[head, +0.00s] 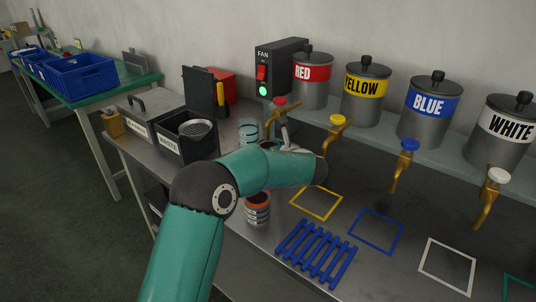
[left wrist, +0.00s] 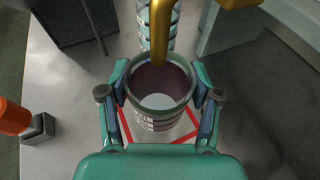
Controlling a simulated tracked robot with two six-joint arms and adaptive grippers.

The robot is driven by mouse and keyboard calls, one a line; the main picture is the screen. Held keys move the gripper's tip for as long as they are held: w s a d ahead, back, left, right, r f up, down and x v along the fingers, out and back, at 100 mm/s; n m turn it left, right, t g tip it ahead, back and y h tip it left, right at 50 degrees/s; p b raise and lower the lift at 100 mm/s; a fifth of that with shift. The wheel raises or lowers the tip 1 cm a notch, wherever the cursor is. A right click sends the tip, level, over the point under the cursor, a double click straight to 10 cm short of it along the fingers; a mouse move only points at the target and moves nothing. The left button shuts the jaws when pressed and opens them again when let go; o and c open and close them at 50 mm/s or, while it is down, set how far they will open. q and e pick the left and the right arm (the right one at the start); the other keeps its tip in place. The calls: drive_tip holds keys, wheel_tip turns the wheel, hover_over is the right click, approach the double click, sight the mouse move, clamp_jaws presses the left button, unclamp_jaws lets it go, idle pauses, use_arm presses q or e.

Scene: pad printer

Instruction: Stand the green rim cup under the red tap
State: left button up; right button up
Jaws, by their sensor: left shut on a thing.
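My left gripper (left wrist: 160,95) is shut on a green rim cup (left wrist: 158,122), with one finger on each side of its wall. The cup is upright, its dark inside open to the camera. The brass spout of the red tap (left wrist: 160,38) reaches over the cup's mouth. A red square outline (left wrist: 190,137) shows on the bench around the cup's base. I cannot tell whether the base touches the bench. In the head view the red tap (head: 280,102) is above my gripper, and my arm mostly hides the gripper and cup. My right gripper is not in view.
A stack of green rim cups (head: 248,132) stands behind the held cup. An orange-rimmed stack (head: 257,210) stands in front of my arm, near a blue rack (head: 316,254). A waste bin (head: 187,135) is at the left. Yellow (head: 336,121), blue (head: 409,145) and white (head: 498,176) taps line the right.

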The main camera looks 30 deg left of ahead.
use_arm(q)
drive_tip(key=shift+w+a, duration=0.15)
drive_tip(key=shift+a, duration=0.25)
wheel_tip(320, 180, down, 4)
drive_tip(key=shift+w+r, duration=0.1)
drive_tip(key=shift+r, duration=0.1)
drive_tip(key=o, duration=1.2)
drive_tip(key=shift+o, duration=0.2)
drive_tip(key=shift+r, duration=0.1)
drive_tip(key=v, duration=1.2)
drive_tip(key=shift+b, duration=0.4)
